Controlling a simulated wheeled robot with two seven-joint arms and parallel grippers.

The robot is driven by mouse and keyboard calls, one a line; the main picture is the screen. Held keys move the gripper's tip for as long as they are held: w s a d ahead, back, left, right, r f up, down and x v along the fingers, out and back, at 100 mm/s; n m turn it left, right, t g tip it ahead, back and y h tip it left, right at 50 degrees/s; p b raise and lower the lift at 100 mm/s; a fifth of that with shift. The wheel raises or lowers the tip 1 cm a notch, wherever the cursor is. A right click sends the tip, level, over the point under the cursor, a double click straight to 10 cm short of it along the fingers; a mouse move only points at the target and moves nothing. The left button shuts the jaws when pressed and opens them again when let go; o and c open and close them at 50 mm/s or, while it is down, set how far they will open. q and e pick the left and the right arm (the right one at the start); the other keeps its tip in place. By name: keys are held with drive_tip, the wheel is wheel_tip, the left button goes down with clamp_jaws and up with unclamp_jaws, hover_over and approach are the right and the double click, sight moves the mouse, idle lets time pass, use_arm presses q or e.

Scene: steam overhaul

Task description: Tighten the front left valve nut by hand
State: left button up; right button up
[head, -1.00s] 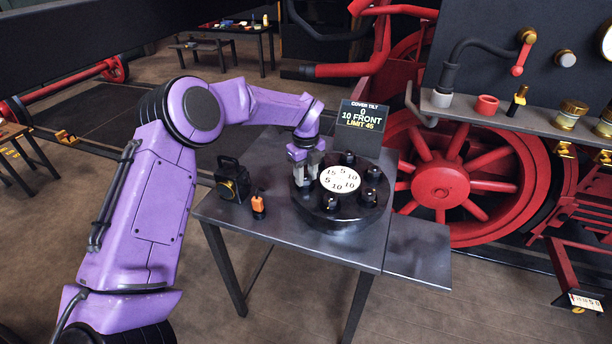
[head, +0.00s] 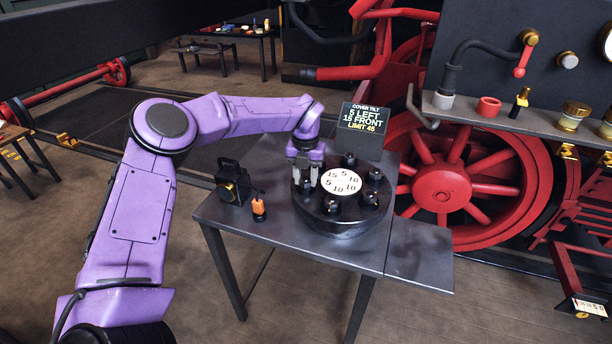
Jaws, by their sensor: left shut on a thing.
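A round black valve cover (head: 338,222) with a white numbered dial (head: 341,182) sits on the grey table. Black valve nuts stand around its rim: one at the back (head: 348,160), one at the right (head: 375,176), one at the front right (head: 370,198) and one at the front (head: 331,205). My left gripper (head: 306,184) comes down from above at the cover's left side. It is shut on the valve nut there, which its fingers mostly hide. My right gripper is not in view.
A sign (head: 362,118) behind the cover reads cover tilt, 5 left, 15 front, limit 45. The red locomotive wheel (head: 441,187) is close at the right.

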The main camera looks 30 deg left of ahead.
sight(305, 179)
use_arm(q)
drive_tip(key=shift+m, duration=0.6)
drive_tip(key=o, duration=1)
drive_tip(key=shift+o, duration=0.2)
drive_tip(key=shift+r, duration=0.1)
drive_tip(key=shift+w+r, duration=0.1)
drive_tip(key=shift+r, duration=0.3)
wheel_tip(305, 179, up, 10)
drive_tip(key=b, duration=0.1)
drive_tip(key=shift+f+b, duration=0.2)
drive_tip(key=shift+b, duration=0.15)
